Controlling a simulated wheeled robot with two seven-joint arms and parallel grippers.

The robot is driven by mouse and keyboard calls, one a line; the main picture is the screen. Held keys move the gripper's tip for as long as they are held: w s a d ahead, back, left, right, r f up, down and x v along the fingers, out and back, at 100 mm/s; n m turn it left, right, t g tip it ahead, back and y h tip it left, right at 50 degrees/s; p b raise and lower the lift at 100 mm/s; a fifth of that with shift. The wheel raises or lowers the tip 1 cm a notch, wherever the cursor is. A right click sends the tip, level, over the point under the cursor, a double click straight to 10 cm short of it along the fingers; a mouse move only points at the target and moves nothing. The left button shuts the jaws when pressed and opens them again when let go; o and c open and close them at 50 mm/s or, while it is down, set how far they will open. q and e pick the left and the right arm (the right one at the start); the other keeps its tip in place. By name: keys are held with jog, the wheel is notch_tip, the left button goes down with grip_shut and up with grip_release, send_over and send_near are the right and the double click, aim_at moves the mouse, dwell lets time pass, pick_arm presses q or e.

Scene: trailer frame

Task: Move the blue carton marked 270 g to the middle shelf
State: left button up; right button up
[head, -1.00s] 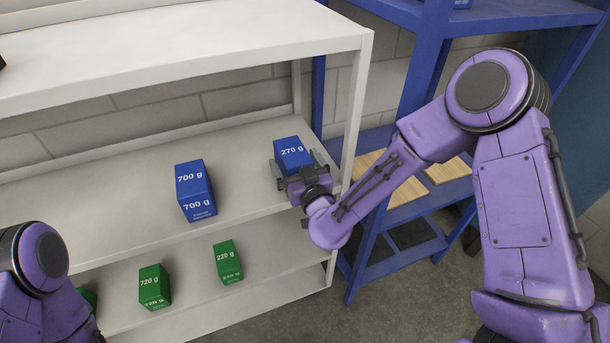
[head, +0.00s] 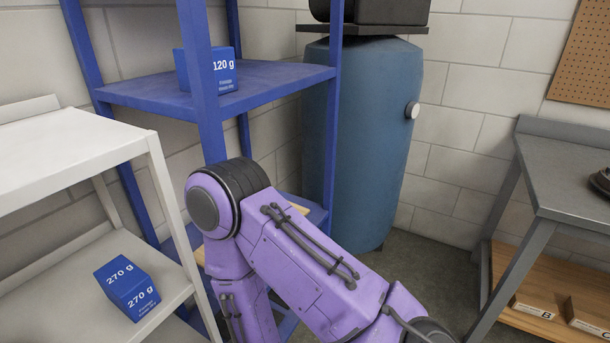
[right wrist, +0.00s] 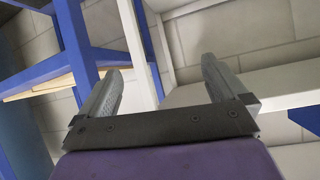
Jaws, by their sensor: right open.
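The blue carton marked 270 g (head: 127,290) sits on the lower visible board of the white shelf unit (head: 75,325), near its right end post. Nothing grips it. My right arm reaches across the head view in front of the blue rack, with its gripper outside that view. In the right wrist view my right gripper (right wrist: 162,68) is open, with its two fingers apart and nothing between them. My left gripper is not in view.
A blue rack (head: 205,140) stands right of the white shelf, holding a blue carton marked 120 g (head: 225,75). A blue tank (head: 360,140) stands behind. A grey workbench (head: 570,180) is at the right. Grey floor (head: 425,265) between them is clear.

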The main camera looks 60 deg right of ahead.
jog(key=s+d+f+m+g+h+p, duration=0.1)
jog(key=s+d+f+g, duration=0.3)
jog(key=s, duration=0.5)
jog(key=s+d+f+m+g+h+p, duration=0.1)
jog(key=s+d+f+m+g, duration=0.2)
jog(key=s+f, duration=0.3)
jog(key=s+d+g, duration=0.1)
jog(key=s, duration=0.2)
jog(key=shift+s+d+f+m+g+h+p, duration=0.25)
jog(key=shift+f+m+g+h+p, duration=0.05)
jog(key=shift+f+m+p, duration=0.1)
